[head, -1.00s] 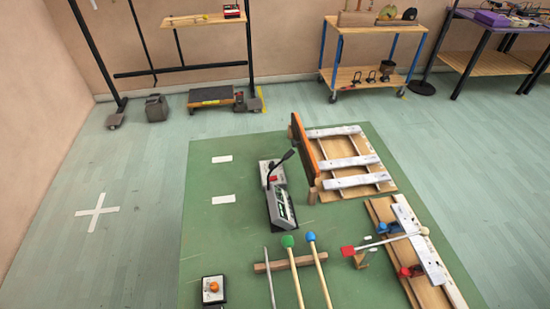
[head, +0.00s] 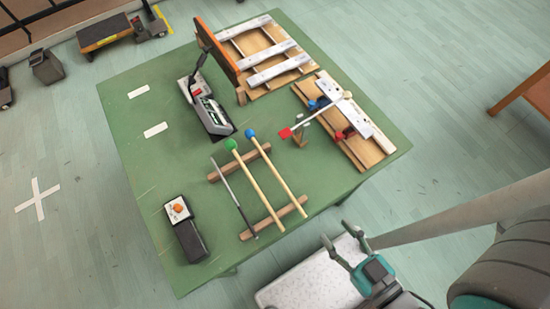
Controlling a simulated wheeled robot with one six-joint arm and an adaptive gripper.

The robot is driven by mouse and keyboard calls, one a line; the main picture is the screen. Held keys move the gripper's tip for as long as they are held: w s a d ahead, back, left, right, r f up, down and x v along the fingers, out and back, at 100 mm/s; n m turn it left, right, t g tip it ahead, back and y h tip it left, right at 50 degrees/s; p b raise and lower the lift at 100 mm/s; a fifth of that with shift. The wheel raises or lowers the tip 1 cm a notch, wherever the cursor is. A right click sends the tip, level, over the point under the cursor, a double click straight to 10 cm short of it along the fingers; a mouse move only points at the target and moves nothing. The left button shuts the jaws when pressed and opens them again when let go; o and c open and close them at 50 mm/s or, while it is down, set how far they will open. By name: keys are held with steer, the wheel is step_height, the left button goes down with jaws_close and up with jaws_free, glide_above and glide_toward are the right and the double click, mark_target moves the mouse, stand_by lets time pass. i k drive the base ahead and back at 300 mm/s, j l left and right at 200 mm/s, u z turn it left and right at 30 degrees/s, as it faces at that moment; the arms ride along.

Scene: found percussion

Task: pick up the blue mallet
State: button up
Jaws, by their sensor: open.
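The blue mallet (head: 278,176) has a blue head (head: 250,133) and a pale wooden stick. It lies across two wooden rails (head: 273,218) on the green table (head: 150,185), its head toward the back. A green-headed mallet (head: 255,184) lies just to its left, and a thin grey rod (head: 234,197) lies left of that. My gripper (head: 342,240) is at the lower right, beyond the table's front edge. It is open and empty, with its fingers apart, to the right of the blue mallet's handle end and not touching it.
A black box with an orange button (head: 186,228) stands front left. A grey device with a microphone (head: 209,113) and a wooden frame with metal bars (head: 262,50) are at the back. A red-tipped striker (head: 312,117) sits by a bar board (head: 345,122) at right.

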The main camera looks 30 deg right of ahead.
mark_target(249, 133)
steer(key=k+j, duration=0.1)
steer(key=k, duration=0.3)
steer(key=k+z, duration=0.15)
steer(key=z, duration=0.2)
steer(key=k+z, duration=0.15)
steer(key=z, duration=0.2)
steer(key=k+l+z, duration=0.15)
steer(key=z, duration=0.2)
